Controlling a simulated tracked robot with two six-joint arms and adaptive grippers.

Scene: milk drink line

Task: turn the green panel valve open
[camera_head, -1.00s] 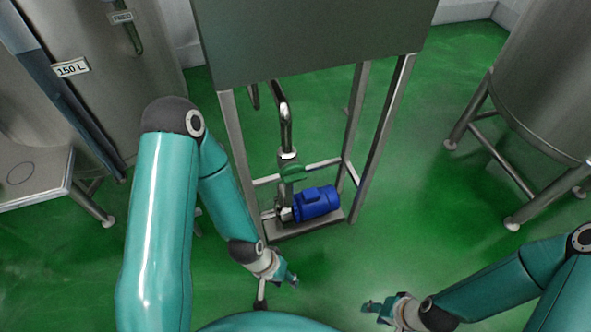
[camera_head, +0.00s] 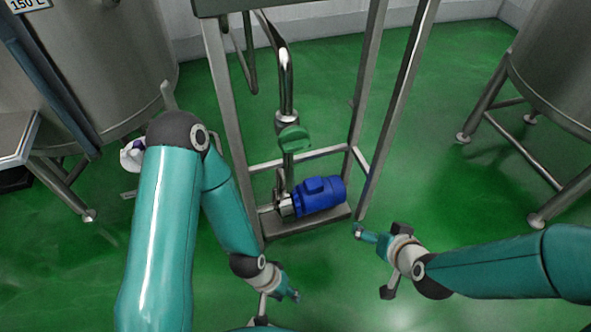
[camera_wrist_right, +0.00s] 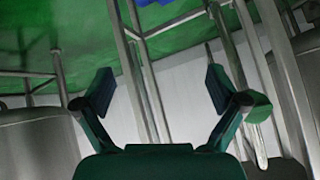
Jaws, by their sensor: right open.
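The green valve (camera_head: 293,138) is a round green piece on the upright steel pipe, above the blue pump, in the head view. My right gripper (camera_head: 362,234) is below and to the right of the valve, well apart from it. In the right wrist view its two fingers (camera_wrist_right: 160,90) are spread, with nothing between them. My left gripper (camera_head: 291,294) is low in the head view, below the pump, and too small there to tell its jaws.
The blue pump (camera_head: 320,196) sits on a low base between the steel legs of a frame (camera_head: 383,125). Steel tanks (camera_head: 570,75) stand on both sides. A small white object (camera_head: 131,156) shows behind my left arm. Green floor is clear to the right of the frame.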

